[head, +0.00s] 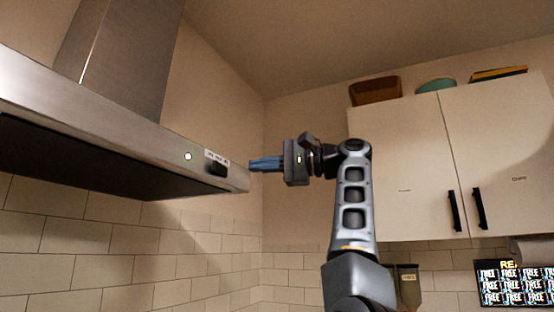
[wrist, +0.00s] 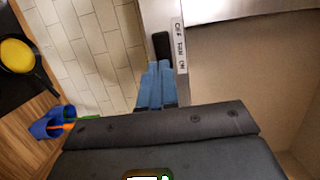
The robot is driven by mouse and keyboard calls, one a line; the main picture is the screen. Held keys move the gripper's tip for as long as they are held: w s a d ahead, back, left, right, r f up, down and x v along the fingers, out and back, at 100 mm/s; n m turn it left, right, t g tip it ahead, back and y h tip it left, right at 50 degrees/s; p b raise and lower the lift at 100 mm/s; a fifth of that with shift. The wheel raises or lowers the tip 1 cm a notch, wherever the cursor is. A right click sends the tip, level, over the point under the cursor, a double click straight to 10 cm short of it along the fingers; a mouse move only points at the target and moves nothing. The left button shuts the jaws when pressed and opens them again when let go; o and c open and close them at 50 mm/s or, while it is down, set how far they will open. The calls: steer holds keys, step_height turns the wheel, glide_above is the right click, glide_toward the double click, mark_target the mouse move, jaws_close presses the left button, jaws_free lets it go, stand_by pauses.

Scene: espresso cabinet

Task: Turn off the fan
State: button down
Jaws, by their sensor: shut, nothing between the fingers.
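The fan is a steel range hood (head: 90,104) at the left of the head view. Its front edge carries a lit round indicator (head: 188,156), a small label (head: 216,157) and a black switch (head: 217,169) near the right end. In the wrist view the switch (wrist: 162,46) lies beside the label (wrist: 181,48), which seems to read OFF at one end and ON at the other. My gripper (head: 253,164) is shut and empty, its blue fingers at the hood's right end. In the wrist view the fingertips (wrist: 156,66) are very close to the switch; contact is unclear.
White cabinets (head: 400,170) with black handles hang at the right. Boxes and a bowl (head: 436,85) sit on top.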

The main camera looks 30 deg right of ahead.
mark_target(219, 168)
steer(key=p+x, duration=0.2)
steer(key=x, duration=0.5)
steer(key=shift+w+a, duration=0.15)
steer(key=shift+a, duration=0.05)
